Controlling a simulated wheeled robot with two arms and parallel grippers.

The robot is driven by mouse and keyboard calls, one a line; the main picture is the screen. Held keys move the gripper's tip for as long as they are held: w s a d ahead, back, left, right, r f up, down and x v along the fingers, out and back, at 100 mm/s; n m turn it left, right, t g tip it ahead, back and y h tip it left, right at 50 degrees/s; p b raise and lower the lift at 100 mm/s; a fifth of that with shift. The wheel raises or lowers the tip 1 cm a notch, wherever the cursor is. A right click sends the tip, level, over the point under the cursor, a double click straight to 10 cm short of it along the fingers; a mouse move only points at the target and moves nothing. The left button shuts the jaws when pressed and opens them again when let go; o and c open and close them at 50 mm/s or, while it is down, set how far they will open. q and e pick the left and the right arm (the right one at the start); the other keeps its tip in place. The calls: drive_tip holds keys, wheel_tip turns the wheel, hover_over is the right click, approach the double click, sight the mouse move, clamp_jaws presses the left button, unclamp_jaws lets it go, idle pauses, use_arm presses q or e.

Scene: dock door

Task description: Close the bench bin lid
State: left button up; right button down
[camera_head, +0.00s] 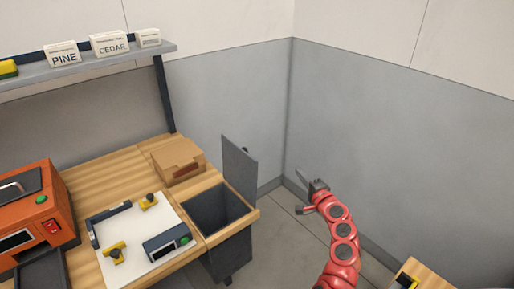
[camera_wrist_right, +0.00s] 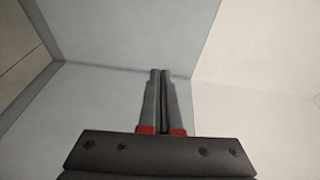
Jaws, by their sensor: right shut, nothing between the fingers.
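The bench bin (camera_head: 219,217) is a dark grey open box set into the right end of the wooden bench. Its grey lid (camera_head: 239,170) stands upright at the bin's far right edge, so the bin is open. My right gripper (camera_head: 302,192) is to the right of the lid and apart from it, over the floor near the wall corner. In the right wrist view its two fingers (camera_wrist_right: 159,75) are together with nothing between them. My left gripper is not in view.
On the bench (camera_head: 130,170) are a cardboard box (camera_head: 177,160), a white board (camera_head: 140,235) with small fixtures, and an orange machine (camera_head: 38,220). A shelf (camera_head: 90,60) with PINE and CEDAR boxes hangs above. Grey walls stand close behind my right gripper.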

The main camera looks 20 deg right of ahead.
sight(242, 169)
drive_tip(key=s+a+r+n+g+y, duration=0.1)
drive_tip(key=s+a+r+n+y, duration=0.15)
drive_tip(key=r+y, duration=0.2)
drive_tip(key=s+a+r+n+y, duration=0.2)
drive_tip(key=a+r+y, duration=0.15)
drive_tip(key=r, duration=0.25)
drive_tip(key=w+a+p, duration=0.5)
drive_tip(key=w+a, duration=0.2)
drive_tip(key=a, duration=0.1)
drive_tip(key=shift+w+a+r+n+g+y, duration=0.2)
drive_tip(key=shift+w+a+n+g+y, duration=0.1)
drive_tip(key=shift+w+a+n+g, duration=0.1)
